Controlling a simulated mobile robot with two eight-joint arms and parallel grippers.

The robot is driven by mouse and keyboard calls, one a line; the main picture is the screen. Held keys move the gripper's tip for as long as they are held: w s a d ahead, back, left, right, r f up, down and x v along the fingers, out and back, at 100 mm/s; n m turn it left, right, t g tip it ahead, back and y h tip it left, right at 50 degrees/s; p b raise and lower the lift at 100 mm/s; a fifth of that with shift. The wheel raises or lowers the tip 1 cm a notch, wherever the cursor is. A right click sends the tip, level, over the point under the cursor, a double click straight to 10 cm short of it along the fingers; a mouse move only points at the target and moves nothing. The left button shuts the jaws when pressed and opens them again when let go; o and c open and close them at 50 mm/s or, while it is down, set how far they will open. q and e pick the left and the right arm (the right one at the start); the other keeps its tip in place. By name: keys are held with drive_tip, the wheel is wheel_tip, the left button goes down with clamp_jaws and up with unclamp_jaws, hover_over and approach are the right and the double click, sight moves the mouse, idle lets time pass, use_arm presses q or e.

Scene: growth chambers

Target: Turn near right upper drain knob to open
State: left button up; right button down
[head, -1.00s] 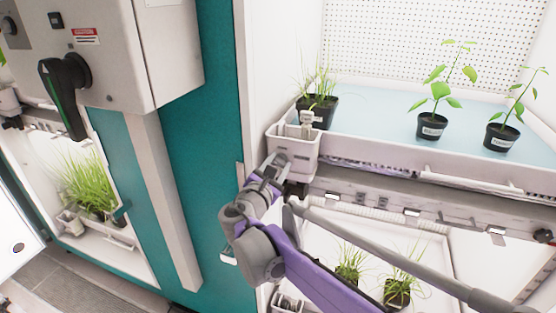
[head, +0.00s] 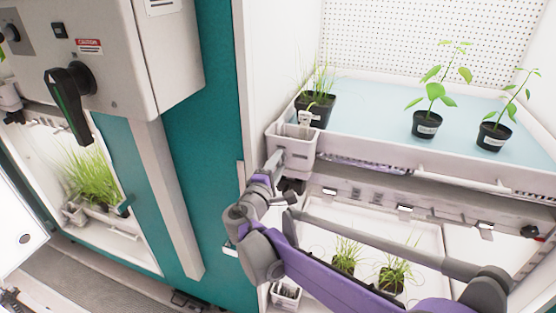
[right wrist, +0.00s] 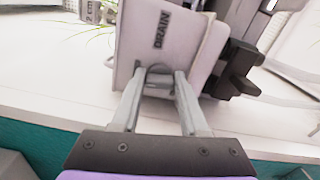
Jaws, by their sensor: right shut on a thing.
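The near right upper drain box is a white box (head: 305,146) at the left front corner of the upper tray in the head view. In the right wrist view, the drain box (right wrist: 205,40) bears a DRAIN label above a grey knob (right wrist: 158,70). My right gripper (right wrist: 159,78) has its two fingers on either side of this knob and is shut on it. In the head view, the right gripper (head: 276,160) is at the front of the box and hides the knob. My left gripper is not in view.
The upper tray (head: 400,155) holds several potted plants. Potted grass (head: 345,255) stands in the chamber below. A black fitting (right wrist: 240,70) sits beside the drain box. A control cabinet (head: 160,60) with a black handle (head: 68,100) stands at the left.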

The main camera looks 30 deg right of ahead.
drive_tip(key=shift+m+p, duration=0.3)
drive_tip(key=shift+m, duration=0.6)
drive_tip(key=shift+c, duration=2.1)
unclamp_jaws()
drive_tip(key=shift+a, duration=0.1)
drive_tip(key=v, duration=1)
drive_tip(key=shift+s+a+b, duration=0.25)
drive_tip(key=shift+b, duration=0.15)
drive_tip(key=shift+f, duration=0.1)
